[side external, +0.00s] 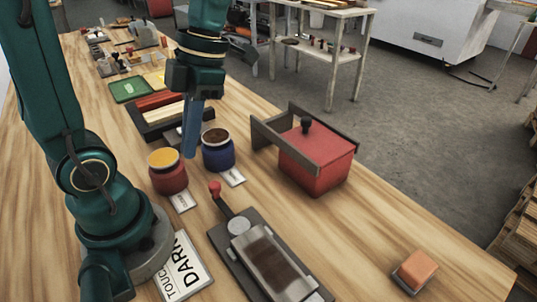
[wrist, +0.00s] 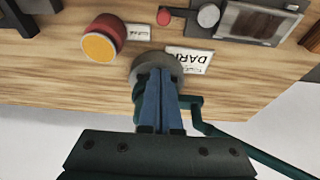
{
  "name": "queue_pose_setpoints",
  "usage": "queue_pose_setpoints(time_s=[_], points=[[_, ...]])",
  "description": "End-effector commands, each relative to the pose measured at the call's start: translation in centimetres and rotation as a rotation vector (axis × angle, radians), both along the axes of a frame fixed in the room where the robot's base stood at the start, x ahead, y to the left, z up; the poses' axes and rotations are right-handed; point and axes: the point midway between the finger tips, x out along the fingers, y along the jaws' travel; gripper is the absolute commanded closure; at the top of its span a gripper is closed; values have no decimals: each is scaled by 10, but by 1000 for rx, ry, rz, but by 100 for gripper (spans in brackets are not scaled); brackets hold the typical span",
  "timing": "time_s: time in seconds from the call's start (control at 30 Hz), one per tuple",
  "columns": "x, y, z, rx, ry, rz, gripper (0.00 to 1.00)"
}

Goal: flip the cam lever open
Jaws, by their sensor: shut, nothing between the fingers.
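The cam lever (side external: 223,205) is a short dark arm with a red ball knob (side external: 214,187) at its end and a round grey pivot (side external: 237,225). In the wrist view the red knob (wrist: 163,16) and pivot (wrist: 208,14) show at the top edge. My gripper (side external: 189,155) has its blue fingers together, pointing down and empty, near the two jars. It is apart from the lever, farther back along the bench. The fingers (wrist: 160,80) also look closed in the wrist view.
A yellow-topped red jar (side external: 168,172) and a dark-topped blue jar (side external: 218,150) stand near my gripper. A red lidded box (side external: 316,158) with grey plates is to the right. A "DARK" sign (side external: 182,268) lies left of the base plate. An orange block (side external: 416,268) sits front right.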

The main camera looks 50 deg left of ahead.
Motion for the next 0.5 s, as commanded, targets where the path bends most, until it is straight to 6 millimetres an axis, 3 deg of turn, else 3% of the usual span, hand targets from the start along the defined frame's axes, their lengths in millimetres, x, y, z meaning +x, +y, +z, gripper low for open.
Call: queue_pose_setpoints(time_s=[0.5], points=[[-1, 2, -5, -6, 29, 11, 100]])
